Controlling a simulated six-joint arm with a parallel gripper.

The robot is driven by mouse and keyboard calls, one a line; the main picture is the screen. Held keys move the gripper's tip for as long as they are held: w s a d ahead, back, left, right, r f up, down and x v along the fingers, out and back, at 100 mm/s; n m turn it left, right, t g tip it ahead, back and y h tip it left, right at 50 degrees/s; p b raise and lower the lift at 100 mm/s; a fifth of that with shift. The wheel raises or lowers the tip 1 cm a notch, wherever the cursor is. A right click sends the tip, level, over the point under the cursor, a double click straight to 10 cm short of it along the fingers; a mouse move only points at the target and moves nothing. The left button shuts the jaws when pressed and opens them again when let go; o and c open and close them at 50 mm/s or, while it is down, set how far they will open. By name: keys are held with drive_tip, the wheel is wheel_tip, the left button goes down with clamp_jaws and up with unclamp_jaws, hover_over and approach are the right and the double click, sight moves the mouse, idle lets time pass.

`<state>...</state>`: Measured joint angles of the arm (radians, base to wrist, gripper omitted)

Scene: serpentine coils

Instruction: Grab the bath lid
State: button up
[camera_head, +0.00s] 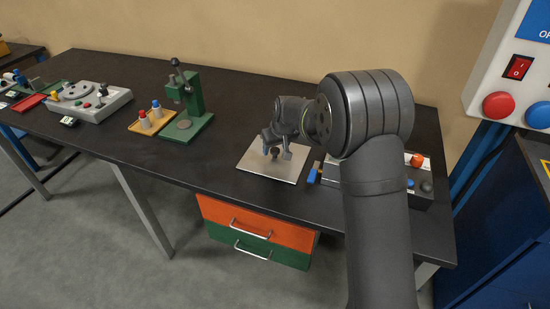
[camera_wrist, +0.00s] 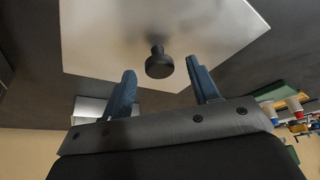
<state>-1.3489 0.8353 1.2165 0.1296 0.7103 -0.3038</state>
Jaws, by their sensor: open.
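The bath lid (camera_head: 257,168) is a flat, pale metal plate with a dark round knob on top. It lies at the front right part of the bench, and it fills the top of the wrist view (camera_wrist: 100,40). My gripper (camera_head: 277,147) is above the lid and pointed down at it. In the wrist view its two blue fingers (camera_wrist: 164,80) are apart, with the black knob (camera_wrist: 159,65) showing between them, just beyond the tips. The fingers hold nothing. I cannot tell how much height is left between the tips and the knob.
A grey box with an orange button (camera_head: 417,160) stands right of the lid, partly behind my arm. A green press (camera_head: 186,105) and a yellow block with bottle-like pegs (camera_head: 152,121) stand to the left. The bench (camera_head: 225,137) is clear between press and lid.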

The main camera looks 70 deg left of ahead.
drive_tip(key=shift+a+f, duration=0.1)
drive_tip(key=shift+f, duration=0.2)
clamp_jaws()
drive_tip(key=shift+r, duration=0.1)
